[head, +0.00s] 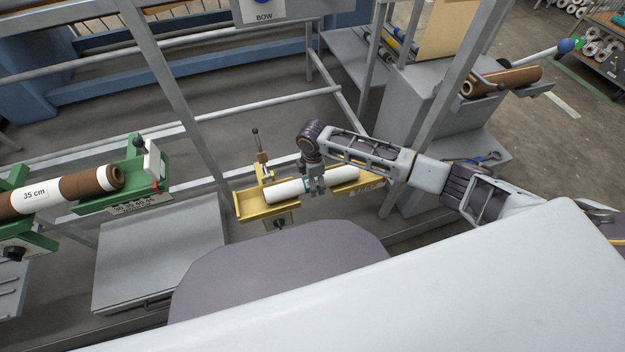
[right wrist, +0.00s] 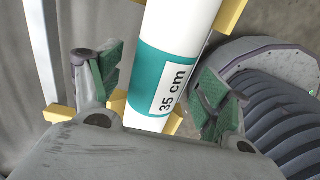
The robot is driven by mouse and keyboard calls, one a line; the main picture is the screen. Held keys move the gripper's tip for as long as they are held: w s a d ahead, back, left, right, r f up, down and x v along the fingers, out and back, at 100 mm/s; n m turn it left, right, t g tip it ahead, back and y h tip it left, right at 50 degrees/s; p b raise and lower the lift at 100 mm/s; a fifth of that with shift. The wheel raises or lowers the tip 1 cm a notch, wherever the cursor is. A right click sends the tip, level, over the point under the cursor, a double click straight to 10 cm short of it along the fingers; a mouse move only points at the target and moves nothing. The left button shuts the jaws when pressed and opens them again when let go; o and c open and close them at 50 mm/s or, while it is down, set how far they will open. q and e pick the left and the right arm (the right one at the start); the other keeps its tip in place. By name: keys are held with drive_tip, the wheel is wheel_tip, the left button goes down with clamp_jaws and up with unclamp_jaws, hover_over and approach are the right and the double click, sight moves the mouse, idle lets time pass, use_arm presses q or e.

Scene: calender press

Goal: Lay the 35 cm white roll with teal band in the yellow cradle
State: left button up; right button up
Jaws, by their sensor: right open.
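The white roll (head: 288,191) lies lengthwise in the yellow cradle (head: 252,209) in the head view. In the right wrist view the white roll (right wrist: 157,67) shows its teal band and a "35 cm" label. Parts of the yellow cradle (right wrist: 62,113) show on both sides of it. My right gripper (head: 314,190) is over the middle of the roll and hides the band in the head view. In the right wrist view my right gripper (right wrist: 158,85) is open, its green-padded fingers on either side of the roll with gaps. My left gripper is not in view.
A green cradle (head: 128,197) at the left holds a brown roll (head: 92,183) with a white "35 cm" band. Grey frame posts (head: 180,90) stand around the yellow cradle. Another brown roll (head: 505,80) lies at the upper right. A small upright lever (head: 257,141) stands behind the yellow cradle.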

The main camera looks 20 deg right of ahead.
drive_tip(key=shift+r, duration=0.15)
wheel_tip(320, 180, up, 12)
idle(0.7)
idle(1.0)
